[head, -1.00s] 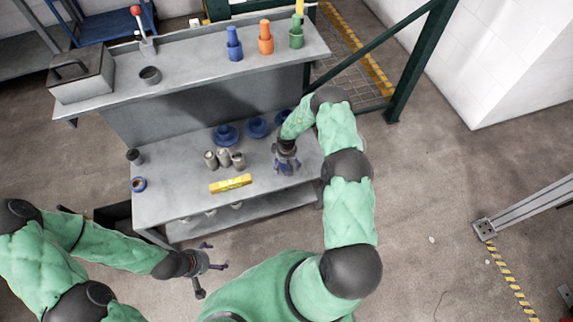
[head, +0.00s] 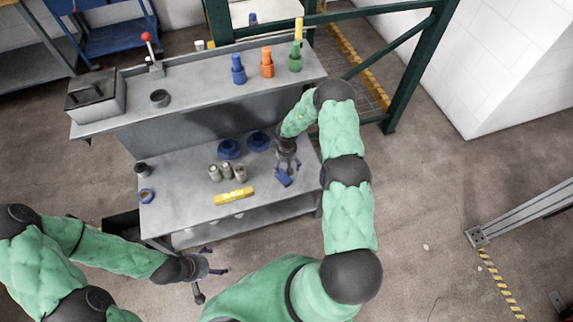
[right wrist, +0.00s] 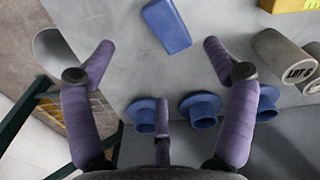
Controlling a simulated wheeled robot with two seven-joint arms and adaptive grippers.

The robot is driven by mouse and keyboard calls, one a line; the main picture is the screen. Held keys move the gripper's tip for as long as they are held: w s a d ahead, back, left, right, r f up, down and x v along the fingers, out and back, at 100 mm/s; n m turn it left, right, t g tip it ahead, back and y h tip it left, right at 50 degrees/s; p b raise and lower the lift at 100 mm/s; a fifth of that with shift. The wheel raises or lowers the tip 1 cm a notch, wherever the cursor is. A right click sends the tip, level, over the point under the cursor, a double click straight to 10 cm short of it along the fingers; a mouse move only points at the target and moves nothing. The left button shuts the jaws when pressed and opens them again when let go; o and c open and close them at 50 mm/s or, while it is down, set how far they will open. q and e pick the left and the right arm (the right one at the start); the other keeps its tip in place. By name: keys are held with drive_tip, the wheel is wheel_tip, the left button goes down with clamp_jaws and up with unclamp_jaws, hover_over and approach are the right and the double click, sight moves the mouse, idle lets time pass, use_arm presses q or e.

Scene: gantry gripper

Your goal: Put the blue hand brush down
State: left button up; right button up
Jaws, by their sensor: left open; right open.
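The blue hand brush (head: 284,179) shows as a small blue block at the right part of the lower bench top (head: 185,195). In the right wrist view the brush (right wrist: 167,25) lies ahead of the fingers, touching none of them. I cannot tell whether it rests fully flat. My right gripper (head: 287,163) is open and empty just behind the brush in the head view; its spread fingers also show in the right wrist view (right wrist: 160,52). My left gripper (head: 207,273) is open and empty, in front of the bench at lower left.
Grey cans (head: 227,171), a yellow block (head: 234,196) and blue flanged parts (head: 229,150) stand left of the brush. The upper shelf (head: 200,92) rises behind. Bare bench lies left of the cans.

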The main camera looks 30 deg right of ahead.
drive_tip(key=s+a+r+m+y, duration=0.2)
drive_tip(key=s+a+r, duration=0.1)
drive_tip(key=s+a, duration=0.9)
drive_tip(key=s+a+r+m+y, duration=0.2)
drive_tip(key=s+a+r, duration=0.2)
drive_tip(key=s+a, duration=0.8)
drive_tip(key=shift+r, duration=0.15)
